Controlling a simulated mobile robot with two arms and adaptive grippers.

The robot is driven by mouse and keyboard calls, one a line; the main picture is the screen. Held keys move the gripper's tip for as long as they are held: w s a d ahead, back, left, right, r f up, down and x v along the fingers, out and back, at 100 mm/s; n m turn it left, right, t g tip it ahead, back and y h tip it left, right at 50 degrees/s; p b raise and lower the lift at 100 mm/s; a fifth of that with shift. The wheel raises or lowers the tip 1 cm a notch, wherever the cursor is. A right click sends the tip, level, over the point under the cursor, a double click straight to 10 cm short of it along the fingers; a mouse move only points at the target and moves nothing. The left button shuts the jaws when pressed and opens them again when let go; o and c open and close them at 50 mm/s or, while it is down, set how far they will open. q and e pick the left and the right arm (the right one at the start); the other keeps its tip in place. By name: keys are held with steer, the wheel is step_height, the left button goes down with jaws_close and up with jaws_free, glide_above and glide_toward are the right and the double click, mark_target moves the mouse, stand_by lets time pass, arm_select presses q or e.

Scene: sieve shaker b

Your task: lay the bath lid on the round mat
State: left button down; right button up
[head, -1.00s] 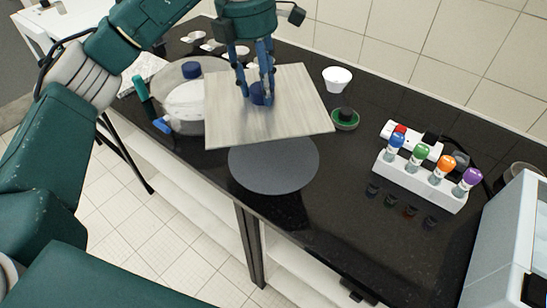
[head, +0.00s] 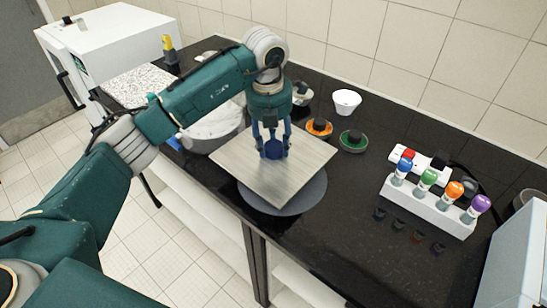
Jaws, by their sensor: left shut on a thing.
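The bath lid (head: 278,180) is a flat, square, pale wood-grained plate with a dark blue knob (head: 273,149) in its middle. My left gripper (head: 273,150) is shut on the knob from above. The lid is over the round mat (head: 305,195), a dark grey disc on the black bench, and covers much of it. The mat's right and front edges show past the lid. I cannot tell whether the lid touches the mat. My right gripper does not show.
A round bath (head: 212,138) stands left of the lid, partly behind my arm. Orange (head: 319,127) and green (head: 353,140) discs with dark knobs and a white cup (head: 346,102) are behind. A white rack (head: 428,206) with several coloured-cap bottles stands right. The front right bench is clear.

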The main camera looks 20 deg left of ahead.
mark_target(272, 147)
arm_select(q)
step_height(272, 147, down, 2)
steer(key=shift+f, duration=0.25)
step_height(272, 147, down, 4)
steer(key=shift+f+p, duration=0.1)
steer(key=shift+p, duration=0.6)
steer(key=c, duration=1)
jaws_free()
steer(key=r+b, duration=0.1)
steer(key=r, duration=0.2)
steer(key=r+b, duration=0.1)
steer(key=r, duration=0.3)
steer(key=s+r+b, duration=0.1)
steer(key=r, duration=0.2)
steer(key=shift+s+a+r, duration=0.1)
steer(key=shift+r, duration=0.2)
steer(key=shift+s+r+b, duration=0.1)
steer(key=shift+r+b, duration=0.25)
steer(key=shift+r, duration=0.35)
steer(key=shift+s+f, duration=0.1)
steer(key=shift+f, duration=0.05)
